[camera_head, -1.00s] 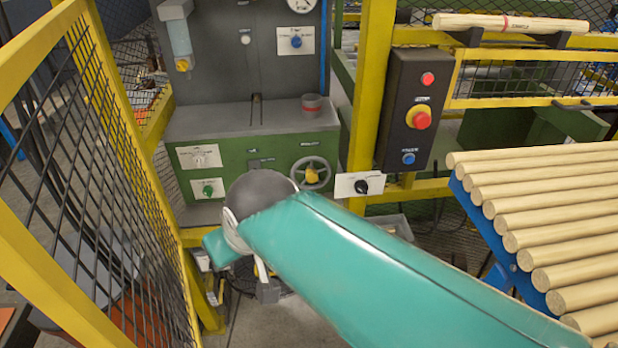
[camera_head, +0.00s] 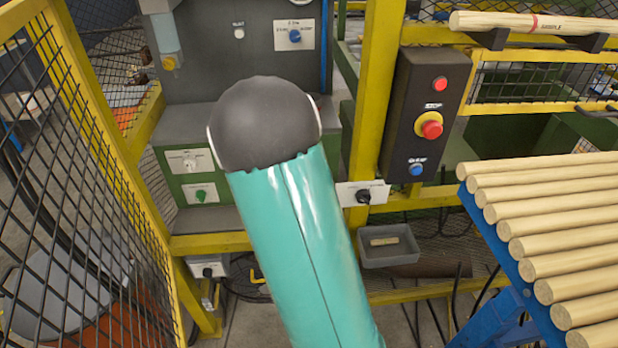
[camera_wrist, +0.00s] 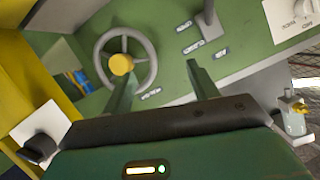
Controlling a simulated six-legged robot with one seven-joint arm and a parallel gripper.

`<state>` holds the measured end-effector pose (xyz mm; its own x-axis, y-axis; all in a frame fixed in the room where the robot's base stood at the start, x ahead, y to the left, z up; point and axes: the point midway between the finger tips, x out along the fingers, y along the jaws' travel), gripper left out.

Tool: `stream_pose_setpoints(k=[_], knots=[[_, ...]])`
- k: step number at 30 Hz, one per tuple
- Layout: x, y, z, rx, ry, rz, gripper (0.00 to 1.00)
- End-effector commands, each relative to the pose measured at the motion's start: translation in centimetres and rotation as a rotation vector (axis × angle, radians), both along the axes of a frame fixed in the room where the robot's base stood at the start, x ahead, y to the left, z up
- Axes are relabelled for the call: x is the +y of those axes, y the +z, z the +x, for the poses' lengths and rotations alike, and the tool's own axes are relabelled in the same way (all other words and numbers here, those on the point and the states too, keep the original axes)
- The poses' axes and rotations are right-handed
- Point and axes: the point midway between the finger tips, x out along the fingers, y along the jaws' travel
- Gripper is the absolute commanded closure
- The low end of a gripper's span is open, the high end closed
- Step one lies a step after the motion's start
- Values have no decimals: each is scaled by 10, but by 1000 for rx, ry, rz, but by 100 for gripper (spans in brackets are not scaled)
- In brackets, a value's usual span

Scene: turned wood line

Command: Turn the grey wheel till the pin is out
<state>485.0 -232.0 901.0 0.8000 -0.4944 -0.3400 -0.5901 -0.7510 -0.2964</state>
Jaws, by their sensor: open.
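The grey wheel (camera_wrist: 122,64) shows in the wrist view, a spoked ring with a yellow hub on a green panel. It is hidden behind my arm in the head view. My gripper (camera_wrist: 159,70) is open, with nothing between its fingers. Its left finger overlaps the lower part of the wheel in the picture, and its right finger is over bare green panel to the right. I cannot tell whether a finger touches the wheel. I cannot make out the pin in either view.
A black control box (camera_head: 425,115) with red and blue buttons hangs on the yellow post. A black knob (camera_head: 364,196) sits below it. Mesh fencing (camera_head: 75,150) stands left, a rack of wooden rods (camera_head: 560,230) right. A grey tray (camera_head: 389,246) is low at centre.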

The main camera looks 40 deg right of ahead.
Motion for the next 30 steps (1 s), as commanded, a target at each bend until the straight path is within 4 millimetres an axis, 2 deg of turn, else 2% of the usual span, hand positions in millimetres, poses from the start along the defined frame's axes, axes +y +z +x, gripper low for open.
stream_pose_setpoints(k=[1, 6, 12, 15, 20, 30], knots=[[-12, -15, -8, -18, -23, -31, 41], [-41, -38, -33, -126, -55, -144, 41], [-56, -50, -56, -213, -41, -244, 41], [-58, -50, -59, -235, -33, -264, 41], [-65, -50, -51, -243, -29, -270, 41], [-100, -49, 1, -243, -28, -270, 41]])
